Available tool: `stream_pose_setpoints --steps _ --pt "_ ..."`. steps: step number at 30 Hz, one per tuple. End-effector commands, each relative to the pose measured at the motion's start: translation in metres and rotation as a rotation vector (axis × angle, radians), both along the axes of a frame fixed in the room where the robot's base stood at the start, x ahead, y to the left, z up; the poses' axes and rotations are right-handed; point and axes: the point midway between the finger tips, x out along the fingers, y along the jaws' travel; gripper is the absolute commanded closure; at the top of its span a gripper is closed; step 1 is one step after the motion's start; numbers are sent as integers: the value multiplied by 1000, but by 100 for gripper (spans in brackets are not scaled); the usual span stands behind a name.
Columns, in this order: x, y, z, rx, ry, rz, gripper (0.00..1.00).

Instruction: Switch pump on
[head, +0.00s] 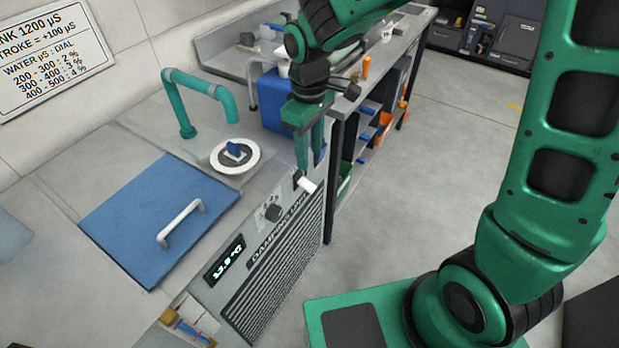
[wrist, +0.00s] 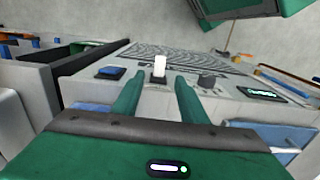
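A white toggle lever (head: 306,184) sticks out from the top end of the grey control panel (head: 246,228). In the wrist view the lever (wrist: 160,66) stands up from a small plate, just ahead of and between my fingers. I cannot read an on or off mark on it. My gripper (head: 309,168) points down at the lever in the head view. Its fingers (wrist: 155,78) are apart, with a clear gap and nothing between them. I cannot tell whether a finger touches the lever.
A dark knob (head: 272,213) and a lit display (head: 225,260) share the panel. A blue switch (wrist: 111,72) sits beside the lever. A blue lid (head: 140,215) with a white handle, a green pipe (head: 203,85) and a blue container (head: 273,103) are nearby.

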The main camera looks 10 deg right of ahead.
Motion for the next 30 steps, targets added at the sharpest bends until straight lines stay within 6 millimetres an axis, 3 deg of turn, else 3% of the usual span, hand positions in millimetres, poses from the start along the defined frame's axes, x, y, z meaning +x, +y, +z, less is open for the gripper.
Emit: stream_pose_setpoints --steps 8,21,30 --pt "-2 -1 -16 4 -3 1 61" --pt "-2 -1 -89 3 -3 1 61" --pt "-1 -1 -107 4 -7 2 61"
